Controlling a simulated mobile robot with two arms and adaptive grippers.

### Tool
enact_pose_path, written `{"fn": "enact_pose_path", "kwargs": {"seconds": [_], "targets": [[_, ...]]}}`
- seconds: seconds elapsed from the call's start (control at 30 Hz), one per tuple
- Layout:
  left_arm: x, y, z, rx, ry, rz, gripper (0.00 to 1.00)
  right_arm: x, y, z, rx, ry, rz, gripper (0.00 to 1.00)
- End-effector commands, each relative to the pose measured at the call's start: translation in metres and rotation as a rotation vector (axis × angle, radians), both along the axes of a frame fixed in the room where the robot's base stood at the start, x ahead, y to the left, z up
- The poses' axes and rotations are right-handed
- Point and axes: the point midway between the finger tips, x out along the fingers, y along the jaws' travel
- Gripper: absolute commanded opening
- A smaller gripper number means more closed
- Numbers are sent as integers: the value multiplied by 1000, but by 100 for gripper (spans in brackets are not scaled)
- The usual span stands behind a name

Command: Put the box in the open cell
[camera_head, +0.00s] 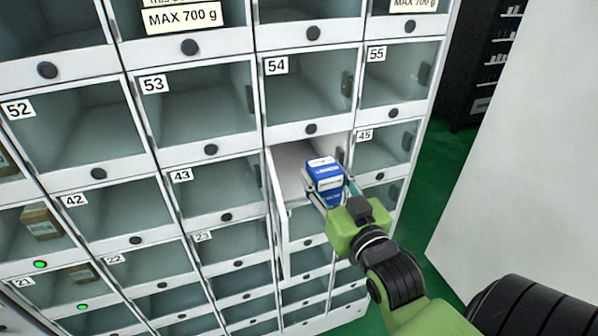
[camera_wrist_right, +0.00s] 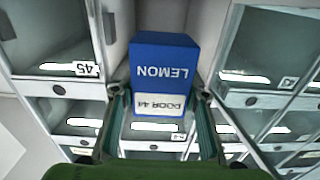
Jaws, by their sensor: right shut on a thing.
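The box (camera_head: 324,177) is blue with white labels. In the right wrist view the blue box (camera_wrist_right: 161,72) reads "LEMON" and "DOOR 44", upside down. My right gripper (camera_head: 331,197) is shut on it, with one finger on each side, and it also shows in the right wrist view (camera_wrist_right: 160,115). The gripper holds the box in front of the open cell (camera_head: 292,158), between cells 43 and 45 and below cell 54. The open cell's door (camera_head: 279,213) is swung outward, left of the box. The box hides part of the opening. My left gripper is not in view.
Closed, see-through cells surround the open one, including cell 43 (camera_head: 205,190), cell 45 (camera_head: 385,147) and cell 54 (camera_head: 305,90). A brown box (camera_head: 40,222) sits in a cell at the left. A white panel (camera_head: 530,170) stands at the right above green floor (camera_head: 425,190).

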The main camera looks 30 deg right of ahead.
Motion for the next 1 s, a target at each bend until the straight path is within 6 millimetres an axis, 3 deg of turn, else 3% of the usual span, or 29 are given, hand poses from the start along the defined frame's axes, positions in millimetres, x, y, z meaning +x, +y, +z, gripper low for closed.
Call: {"fn": "enact_pose_path", "kwargs": {"seconds": [0.03,0.23,0.4,0.47,0.77,0.83,1.0], "targets": [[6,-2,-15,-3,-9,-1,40,7,-1,-5,-2,-10,2,17],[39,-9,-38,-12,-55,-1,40,31,-7,-4,-2,-8,1,17],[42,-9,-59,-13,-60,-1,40,52,-12,-3,-2,-9,0,17],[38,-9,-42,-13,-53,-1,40,68,-17,5,1,-1,0,17],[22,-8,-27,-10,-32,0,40,133,-32,4,0,-1,0,17],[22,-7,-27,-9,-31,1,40,132,-32,-14,2,8,0,17],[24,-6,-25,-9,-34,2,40,131,-31,-29,0,0,0,17]]}}
